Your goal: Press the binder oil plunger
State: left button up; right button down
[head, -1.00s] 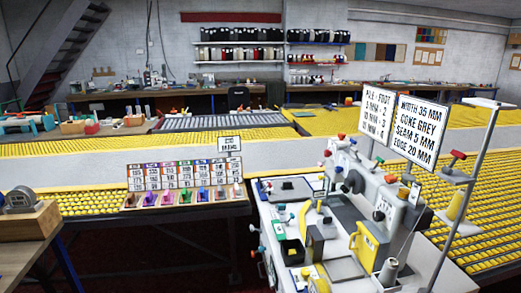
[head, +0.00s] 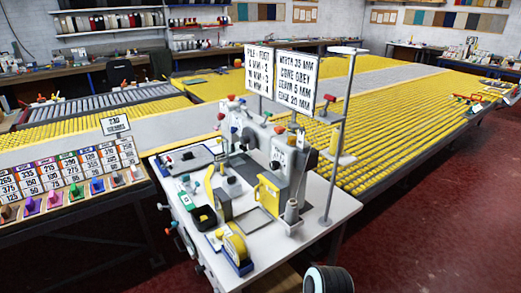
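The binder machine (head: 283,150) stands on a white-topped table (head: 325,205) in the middle of the head view. It is white, with several small red, blue and black knobs on its top and front. I cannot tell which of these knobs is the oil plunger. A yellow part (head: 268,192) sits at the machine's front. Neither of my grippers is in view.
A yellow tape roll (head: 237,245) sits at the table's front edge, and a cone (head: 291,211) stands near its right side. Two sign boards (head: 295,80) rise behind the machine. Red floor (head: 440,225) is open at right.

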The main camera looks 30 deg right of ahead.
aim_at(279, 129)
jog(key=l+z, duration=0.25)
jog(key=l, duration=0.45)
jog(key=l+z, duration=0.25)
jog(key=l, duration=0.45)
jog(key=i+l+z, duration=0.1)
jog(key=l+z, duration=0.2)
jog(key=l, duration=0.4)
